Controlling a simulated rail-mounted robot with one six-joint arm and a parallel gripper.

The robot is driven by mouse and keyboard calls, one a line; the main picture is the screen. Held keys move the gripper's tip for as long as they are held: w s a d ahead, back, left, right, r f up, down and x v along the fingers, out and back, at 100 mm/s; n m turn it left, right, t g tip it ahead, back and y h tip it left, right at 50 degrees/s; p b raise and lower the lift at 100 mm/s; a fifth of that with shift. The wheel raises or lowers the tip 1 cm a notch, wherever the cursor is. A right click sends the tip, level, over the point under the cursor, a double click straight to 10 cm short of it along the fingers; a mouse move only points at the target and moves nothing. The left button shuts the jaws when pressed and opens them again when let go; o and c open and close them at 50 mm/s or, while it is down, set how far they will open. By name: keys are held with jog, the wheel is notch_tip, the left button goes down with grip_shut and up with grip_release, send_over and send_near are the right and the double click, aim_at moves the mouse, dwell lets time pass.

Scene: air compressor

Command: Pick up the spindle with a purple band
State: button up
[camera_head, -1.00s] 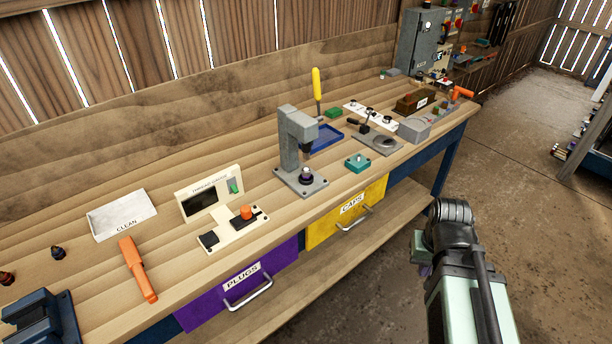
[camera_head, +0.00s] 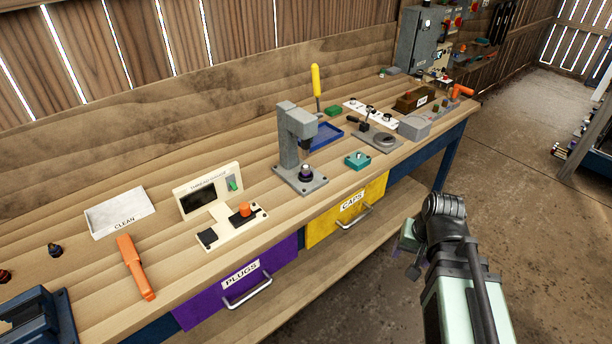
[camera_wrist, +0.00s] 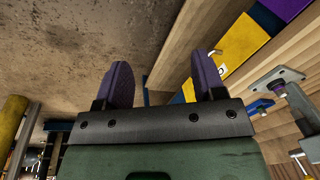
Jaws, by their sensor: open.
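A small dark part with a purple band (camera_head: 305,174) stands upright on the base of the grey press (camera_head: 290,145), below its ram. It looks like the spindle, but it is small here. A purple piece (camera_wrist: 279,90) also shows at the press in the wrist view, at the right. My gripper (camera_wrist: 163,82) is open, with two purple fingers spread and nothing between them. In the head view my gripper (camera_head: 409,246) hangs in front of the bench, right of the yellow drawer and well apart from the press.
The wooden bench carries a thread gauge (camera_head: 222,205), a CLEAN tray (camera_head: 120,212), an orange tool (camera_head: 135,267), a teal block (camera_head: 357,160) and a blue tray (camera_head: 325,137). Purple (camera_head: 235,287) and yellow (camera_head: 345,212) drawers sit below. Open floor (camera_head: 540,220) lies at right.

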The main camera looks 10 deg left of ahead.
jog(key=w+a+f+m+t+y+b, duration=0.2)
jog(key=w+a+f+m+y+b, duration=0.1)
jog(key=w+a+f+b, duration=0.3)
jog(key=m+t+y+b, duration=0.7)
jog(key=m+t+b, duration=0.6)
jog(key=m, duration=1)
send_near(306, 172)
jog(key=w+r+g+b, duration=0.2)
jog(key=shift+w+a+r, duration=0.1)
jog(key=shift+w+a, duration=0.2)
jog(key=shift+w+r+m+h, duration=0.1)
jog(key=shift+r+m+h, duration=0.2)
jog(key=shift+m, duration=0.4)
jog(key=shift+r, duration=0.15)
jog(key=x, duration=1)
jog(key=shift+w+a+r+p, duration=0.25)
jog(key=shift+a+p, duration=0.05)
jog(key=shift+p, duration=0.1)
jog(key=shift+s, duration=0.1)
grip_shut()
jog(key=shift+d, duration=0.1)
